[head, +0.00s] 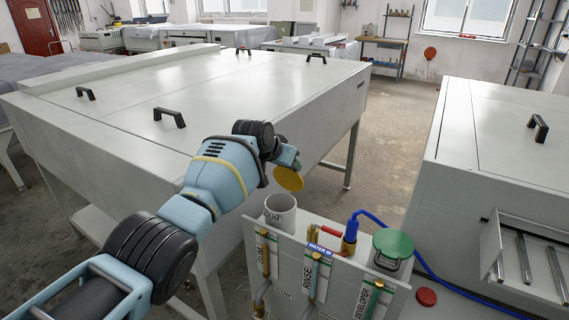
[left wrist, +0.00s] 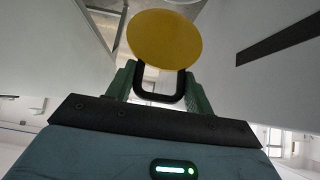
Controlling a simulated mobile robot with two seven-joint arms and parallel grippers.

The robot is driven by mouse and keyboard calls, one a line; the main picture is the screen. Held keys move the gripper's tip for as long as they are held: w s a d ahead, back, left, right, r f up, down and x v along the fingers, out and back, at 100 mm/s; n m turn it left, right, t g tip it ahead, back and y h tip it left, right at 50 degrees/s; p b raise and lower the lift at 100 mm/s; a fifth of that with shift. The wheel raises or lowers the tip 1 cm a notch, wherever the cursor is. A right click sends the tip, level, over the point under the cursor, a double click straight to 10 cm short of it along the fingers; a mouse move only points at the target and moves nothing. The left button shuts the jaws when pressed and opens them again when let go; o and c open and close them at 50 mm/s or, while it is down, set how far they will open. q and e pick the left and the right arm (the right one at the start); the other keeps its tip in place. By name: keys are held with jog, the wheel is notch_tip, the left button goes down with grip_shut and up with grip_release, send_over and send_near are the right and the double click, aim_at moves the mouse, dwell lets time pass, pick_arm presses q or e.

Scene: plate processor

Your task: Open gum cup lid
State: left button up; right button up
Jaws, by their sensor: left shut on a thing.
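The gum cup (head: 281,214) is a grey-white cup marked GUM, standing open-topped on the small stand. A round yellow lid (head: 289,178) is off the cup, tilted, just above and behind its rim. My left gripper (head: 287,160) is shut on the lid and holds it in the air. In the left wrist view the yellow lid (left wrist: 164,39) has a black loop handle (left wrist: 158,97) between the green fingers of my left gripper (left wrist: 158,85). My right gripper is in neither view.
The stand (head: 330,235) also holds a blue hose fitting (head: 350,232), a green-lidded cup (head: 392,243) and several labelled valves. A large white cabinet (head: 200,90) with black handles stands behind, and another machine (head: 500,140) at right. Open floor (head: 395,120) lies between them.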

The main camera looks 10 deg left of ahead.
pick_arm(q)
jog(key=shift+s+d+f, duration=0.1)
jog(key=shift+d+f, duration=0.05)
jog(key=shift+f, duration=0.3)
jog(key=o, duration=1.1)
jog(key=shift+o, duration=1.4)
jog(key=shift+w, duration=0.25)
jog(key=shift+r, duration=0.15)
